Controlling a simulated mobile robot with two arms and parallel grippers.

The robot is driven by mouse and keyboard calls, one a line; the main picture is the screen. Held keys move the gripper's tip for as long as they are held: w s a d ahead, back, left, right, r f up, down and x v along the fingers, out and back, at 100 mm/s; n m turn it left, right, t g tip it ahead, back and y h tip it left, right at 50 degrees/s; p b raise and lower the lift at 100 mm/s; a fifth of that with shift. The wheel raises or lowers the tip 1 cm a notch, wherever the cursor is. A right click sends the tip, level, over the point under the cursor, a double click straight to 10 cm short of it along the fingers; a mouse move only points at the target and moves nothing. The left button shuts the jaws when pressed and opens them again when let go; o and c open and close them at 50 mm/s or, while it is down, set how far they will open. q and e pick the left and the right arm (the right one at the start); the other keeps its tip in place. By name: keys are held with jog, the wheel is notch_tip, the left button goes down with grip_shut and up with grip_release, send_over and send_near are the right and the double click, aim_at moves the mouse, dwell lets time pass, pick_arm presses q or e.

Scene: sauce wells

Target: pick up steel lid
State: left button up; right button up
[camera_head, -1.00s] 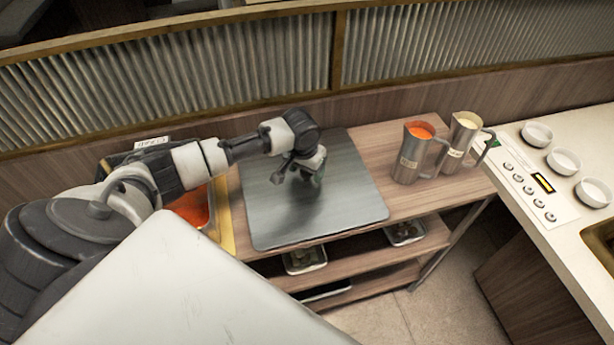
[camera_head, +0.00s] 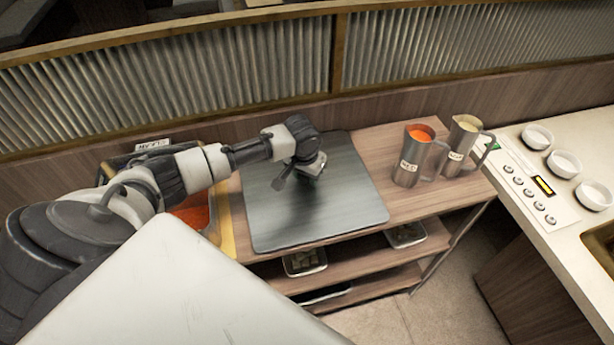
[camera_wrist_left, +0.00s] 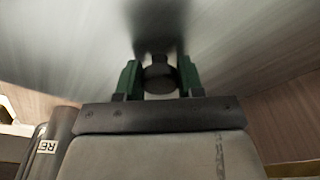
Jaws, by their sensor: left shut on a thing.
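The steel lid (camera_head: 340,208) is a large flat grey sheet on the wooden shelf unit's top, seen in the head view. It fills the upper part of the left wrist view (camera_wrist_left: 70,60). My left gripper (camera_head: 312,172) is over the lid's far half. In the left wrist view its green fingers (camera_wrist_left: 158,80) are shut on the lid's round dark knob (camera_wrist_left: 158,78). The head view hides the knob behind the gripper. I cannot tell whether the lid is lifted. My right gripper is not in view.
Two steel jugs, one with orange sauce (camera_head: 408,172) and one with pale sauce (camera_head: 460,155), stand right of the lid. A pan of red-orange sauce (camera_head: 196,217) is to the left, partly hidden by my arm. White bowls (camera_head: 565,163) sit on the right counter.

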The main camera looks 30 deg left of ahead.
pick_arm(q)
jog(key=shift+r, duration=0.1)
jog(key=shift+d+r+b, duration=0.1)
jog(key=shift+r+b, duration=0.05)
jog(key=shift+b, duration=0.15)
notch_tip(320, 180, up, 6)
jog(key=shift+r+b, duration=0.1)
jog(key=shift+b, duration=0.6)
jog(key=s+d+b, duration=0.3)
jog(key=s+d, duration=1)
jog(key=d, duration=0.2)
jog(key=shift+r, duration=0.2)
jog(key=shift+r, duration=0.1)
